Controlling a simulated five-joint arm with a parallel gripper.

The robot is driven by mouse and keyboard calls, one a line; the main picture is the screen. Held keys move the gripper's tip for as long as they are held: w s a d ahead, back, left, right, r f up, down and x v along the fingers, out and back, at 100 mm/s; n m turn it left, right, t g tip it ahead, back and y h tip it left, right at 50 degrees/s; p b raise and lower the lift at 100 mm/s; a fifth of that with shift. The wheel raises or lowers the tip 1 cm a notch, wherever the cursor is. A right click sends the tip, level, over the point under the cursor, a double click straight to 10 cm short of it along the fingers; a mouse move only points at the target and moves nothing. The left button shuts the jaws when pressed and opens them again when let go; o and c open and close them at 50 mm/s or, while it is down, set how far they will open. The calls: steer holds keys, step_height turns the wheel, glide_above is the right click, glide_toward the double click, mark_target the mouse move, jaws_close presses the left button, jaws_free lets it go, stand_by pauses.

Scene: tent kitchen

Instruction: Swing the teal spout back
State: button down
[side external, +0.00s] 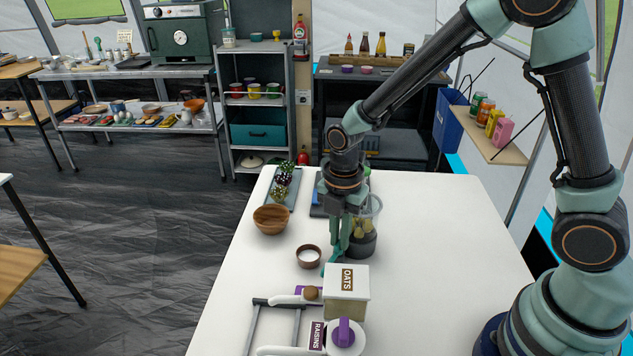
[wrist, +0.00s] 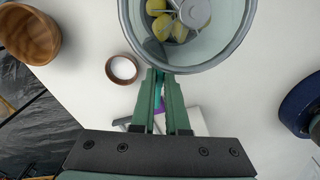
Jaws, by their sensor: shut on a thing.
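The clear jar (side external: 372,208) holds yellow lemons and stands on a dark base (side external: 363,246) in the middle of the white table. From above, the jar's round rim (wrist: 207,68) fills the top of the wrist view. The teal spout (side external: 334,256) shows low at the left side of the base, partly hidden by my fingers. My gripper (side external: 340,246) points down beside the jar and is shut on the spout. In the wrist view, a strip of teal shows between the fingers of my gripper (wrist: 163,78). Where the spout joins the jar is hidden.
An oats box (side external: 346,288) stands just in front of my gripper, with a raisins dispenser (side external: 345,338) nearer. A small brown dish (side external: 309,256) and a wooden bowl (side external: 271,219) are to the left. The table right of the jar is clear.

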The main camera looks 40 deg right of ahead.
mark_target(339, 242)
steer(key=n, duration=0.4)
steer(key=shift+r+n, duration=0.1)
steer(key=shift+n, duration=0.3)
stand_by(0.4)
steer(key=c, duration=1.2)
jaws_free()
step_height(339, 242, up, 12)
